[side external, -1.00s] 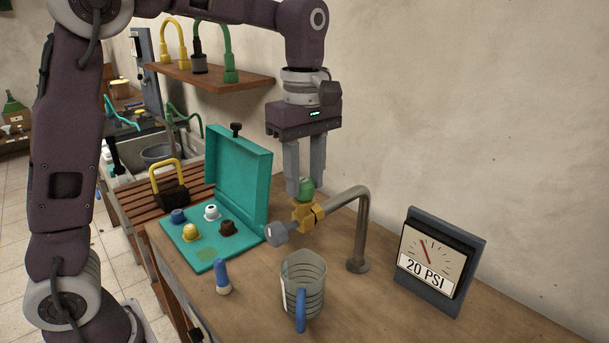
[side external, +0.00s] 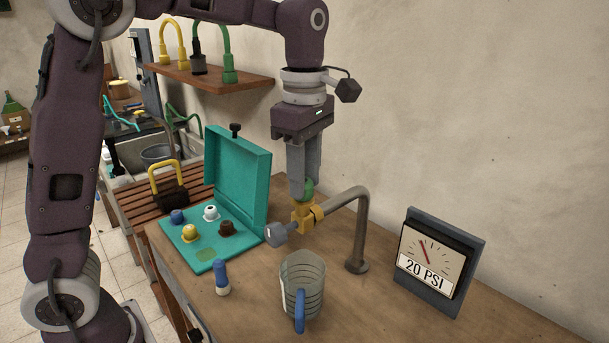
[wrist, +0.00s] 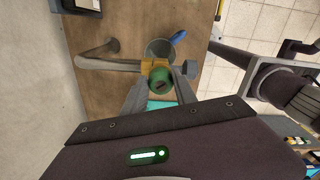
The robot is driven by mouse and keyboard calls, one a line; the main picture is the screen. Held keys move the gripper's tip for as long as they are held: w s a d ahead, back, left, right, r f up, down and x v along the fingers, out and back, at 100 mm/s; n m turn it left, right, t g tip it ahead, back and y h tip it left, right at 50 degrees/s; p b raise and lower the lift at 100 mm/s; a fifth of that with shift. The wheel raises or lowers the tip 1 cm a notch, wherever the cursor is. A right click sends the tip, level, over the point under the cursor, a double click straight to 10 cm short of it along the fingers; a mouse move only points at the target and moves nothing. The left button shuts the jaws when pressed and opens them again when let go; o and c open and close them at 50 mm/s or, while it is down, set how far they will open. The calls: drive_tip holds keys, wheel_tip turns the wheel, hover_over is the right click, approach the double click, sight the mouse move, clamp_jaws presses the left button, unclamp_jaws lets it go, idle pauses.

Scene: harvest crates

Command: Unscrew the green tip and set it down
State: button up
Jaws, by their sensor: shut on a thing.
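The green tip (side external: 309,187) sits on top of the yellow nozzle body (side external: 302,215) at the end of a bent grey pipe (side external: 362,225). My gripper (side external: 303,190) points straight down and is shut on the green tip, with its fingers partly hiding it in the side view. In the wrist view the green tip (wrist: 161,81) lies between the two fingertips, with the yellow body (wrist: 155,66) just beyond it.
An open teal case (side external: 236,185) holds white, yellow, blue and brown tips and has one bare round spot. A clear jug (side external: 304,272) with a blue handle, a blue-and-white bottle-like piece (side external: 221,277) and a 20 PSI gauge (side external: 436,262) stand on the table.

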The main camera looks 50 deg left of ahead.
drive_tip(key=shift+n, duration=0.8)
drive_tip(key=shift+n, duration=1.7)
drive_tip(key=o, duration=0.8)
drive_tip(key=shift+c, duration=0.2)
drive_tip(key=shift+m, duration=1.7)
drive_tip(key=shift+m, duration=0.9)
